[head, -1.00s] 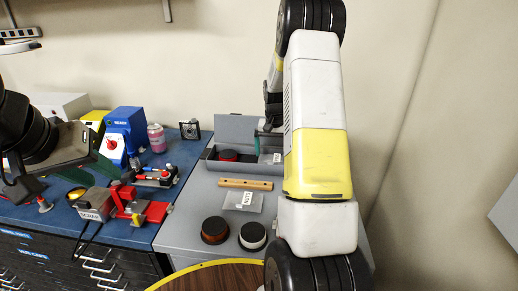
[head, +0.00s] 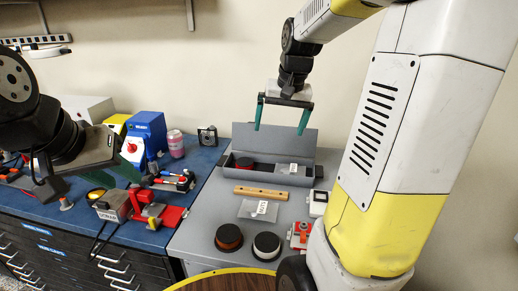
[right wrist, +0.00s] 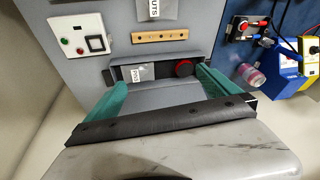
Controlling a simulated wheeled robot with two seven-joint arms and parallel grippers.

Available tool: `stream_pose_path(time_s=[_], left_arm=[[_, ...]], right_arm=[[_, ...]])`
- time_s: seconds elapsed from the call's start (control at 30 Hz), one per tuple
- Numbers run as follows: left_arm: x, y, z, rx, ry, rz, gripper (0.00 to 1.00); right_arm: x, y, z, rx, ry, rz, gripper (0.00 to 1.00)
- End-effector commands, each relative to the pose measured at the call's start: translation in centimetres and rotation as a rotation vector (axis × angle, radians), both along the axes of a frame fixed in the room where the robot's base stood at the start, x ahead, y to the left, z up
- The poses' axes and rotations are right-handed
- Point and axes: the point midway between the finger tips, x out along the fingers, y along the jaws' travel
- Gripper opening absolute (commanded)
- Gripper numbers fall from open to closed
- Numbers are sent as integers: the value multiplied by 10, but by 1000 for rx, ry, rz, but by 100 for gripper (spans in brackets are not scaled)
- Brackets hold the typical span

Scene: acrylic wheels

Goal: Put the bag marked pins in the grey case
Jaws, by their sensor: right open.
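The grey case (head: 247,180) stands open on the grey worktop, its lid raised at the back. A clear bag with a white label (head: 293,169) lies inside at its right end. The right wrist view also shows this bag (right wrist: 139,73), its label seeming to read PINS. My right gripper (head: 283,117) is open and empty, above the case and apart from the bag. My left gripper (head: 112,173) hangs over the blue bench at left, its green fingers apart, with nothing seen between them.
A red-and-black disc (head: 244,163) is also in the case. In front lie a wooden bar (head: 260,193), another bag marked NUTS (head: 259,209), and two round wheels (head: 229,238) (head: 267,245). A white switch box (head: 318,203) and a red-and-white device (head: 299,235) stand at right.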

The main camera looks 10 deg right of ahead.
Motion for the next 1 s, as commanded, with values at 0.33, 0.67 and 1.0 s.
stream_pose_path(time_s=[0.33,0.67,1.0], left_arm=[[0,0,0,0,0,0,36],[0,0,0,0,0,0,36],[0,0,0,0,0,0,36]], right_arm=[[-144,71,33,14,-215,227,100],[-185,86,23,7,-275,295,100],[-184,86,23,7,-273,293,100]])
